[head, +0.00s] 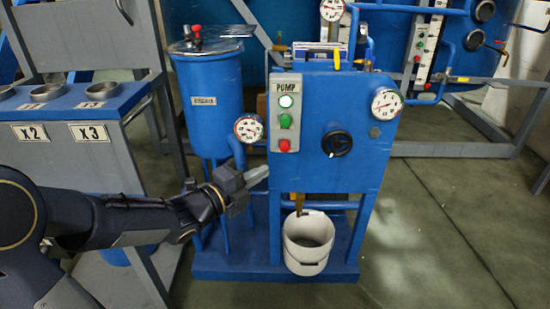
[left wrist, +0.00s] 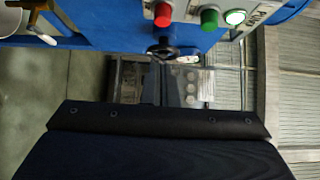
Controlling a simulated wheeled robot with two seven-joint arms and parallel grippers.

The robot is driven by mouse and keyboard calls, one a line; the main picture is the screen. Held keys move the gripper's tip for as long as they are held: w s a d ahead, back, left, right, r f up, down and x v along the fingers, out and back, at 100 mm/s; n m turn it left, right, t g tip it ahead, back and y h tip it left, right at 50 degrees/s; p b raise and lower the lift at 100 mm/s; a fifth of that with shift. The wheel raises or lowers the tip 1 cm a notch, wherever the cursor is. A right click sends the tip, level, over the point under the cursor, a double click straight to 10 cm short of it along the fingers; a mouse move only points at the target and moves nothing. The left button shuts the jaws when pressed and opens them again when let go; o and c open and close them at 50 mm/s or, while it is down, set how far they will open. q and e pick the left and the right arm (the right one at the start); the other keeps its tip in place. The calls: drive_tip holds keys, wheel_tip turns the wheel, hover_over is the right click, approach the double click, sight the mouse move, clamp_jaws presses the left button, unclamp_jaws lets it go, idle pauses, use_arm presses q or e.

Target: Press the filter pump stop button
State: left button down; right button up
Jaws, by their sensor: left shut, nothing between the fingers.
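The pump control panel (head: 294,113) is a grey box labelled PUMP on the upright blue cabinet (head: 345,95). It has a pale lamp (head: 286,101) on top, a green button (head: 285,121) below it and a red button (head: 283,145) at the bottom. In the left wrist view, the red button (left wrist: 163,15), green button (left wrist: 209,18) and glowing lamp (left wrist: 235,17) lie in a row at the top. My left gripper (head: 258,174) is shut and empty, its tip just below and left of the red button in the head view. The exact gap cannot be told. My right gripper is not in view.
A black handwheel (head: 337,143) juts from the cabinet right of the panel. A blue tank (head: 210,105) and a gauge (head: 249,128) stand to its left. A white bucket (head: 307,243) stands below. A blue rack (head: 92,122) is at left; the floor at right is clear.

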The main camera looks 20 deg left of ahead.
sight(287, 149)
use_arm(q)
drive_tip(key=shift+w+d+b, duration=0.2)
drive_tip(key=shift+w+d, duration=0.05)
drive_tip(key=shift+w, duration=1.15)
drive_tip(key=shift+w+d+b, duration=0.2)
drive_tip(key=shift+w, duration=1.2)
drive_tip(key=shift+w+d+b, duration=0.2)
drive_tip(key=shift+w+d, duration=0.05)
drive_tip(key=shift+w, duration=1.15)
